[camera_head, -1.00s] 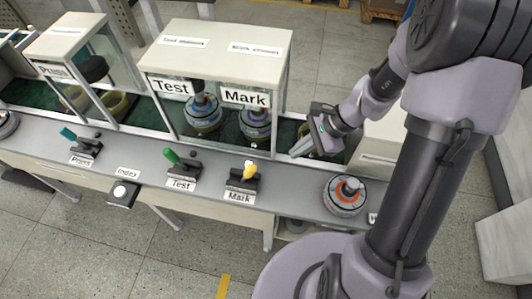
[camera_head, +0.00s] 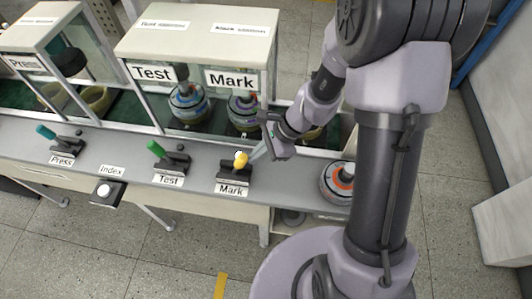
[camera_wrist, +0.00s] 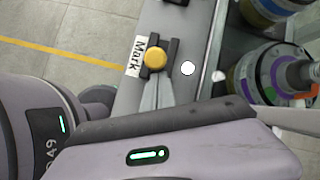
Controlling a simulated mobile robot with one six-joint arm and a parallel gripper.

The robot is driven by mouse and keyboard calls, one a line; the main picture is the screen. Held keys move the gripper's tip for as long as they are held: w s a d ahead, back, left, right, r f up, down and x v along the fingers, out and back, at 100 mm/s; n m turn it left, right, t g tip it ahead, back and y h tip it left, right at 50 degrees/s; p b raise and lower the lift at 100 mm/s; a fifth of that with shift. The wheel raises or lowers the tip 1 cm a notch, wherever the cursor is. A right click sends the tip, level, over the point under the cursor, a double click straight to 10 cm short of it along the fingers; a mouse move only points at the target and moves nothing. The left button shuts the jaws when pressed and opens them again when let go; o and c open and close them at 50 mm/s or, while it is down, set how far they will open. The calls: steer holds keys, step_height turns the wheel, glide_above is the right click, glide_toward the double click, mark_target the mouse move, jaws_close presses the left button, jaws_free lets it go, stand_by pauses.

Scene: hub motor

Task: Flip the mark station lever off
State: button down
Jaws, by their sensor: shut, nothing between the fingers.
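The Mark station lever has a yellow knob (camera_head: 240,159) on a dark base behind the Mark label (camera_head: 233,190), at the front of the bench. The knob also shows in the wrist view (camera_wrist: 156,58), seen from above. My gripper (camera_head: 256,154) is shut and empty, its fingertips just right of the knob. In the wrist view my fingertips (camera_wrist: 157,80) reach up close to the knob. I cannot tell whether they touch it.
The green Test lever (camera_head: 155,148) and the teal Press lever (camera_head: 45,132) stand to the left. The Index button (camera_head: 104,191) sits at the bench front. A hub motor (camera_head: 338,180) stands right of the Mark lever. The glass-sided Test and Mark housing (camera_head: 200,35) rises behind.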

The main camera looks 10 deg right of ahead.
steer(key=shift+a+r, duration=0.1)
steer(key=shift+r, duration=0.05)
steer(key=a+r+h+p, duration=0.1)
steer(key=p, duration=0.3)
steer(key=w+a+r+g+h+p, duration=0.1)
steer(key=p, duration=0.3)
steer(key=shift+a+h, duration=0.15)
steer(key=shift+h, duration=0.25)
steer(key=shift+w+a+p, duration=0.2)
steer(key=shift+a+p, duration=0.45)
steer(key=shift+p, duration=0.1)
steer(key=shift+w+a, duration=0.2)
steer(key=shift+a, duration=0.4)
steer(key=shift+w+a, duration=0.2)
steer(key=shift+a, duration=0.35)
steer(key=shift+w+a, duration=0.15)
steer(key=shift+a, duration=0.1)
steer(key=shift+w+a+r, duration=0.1)
steer(key=shift+a, duration=0.05)
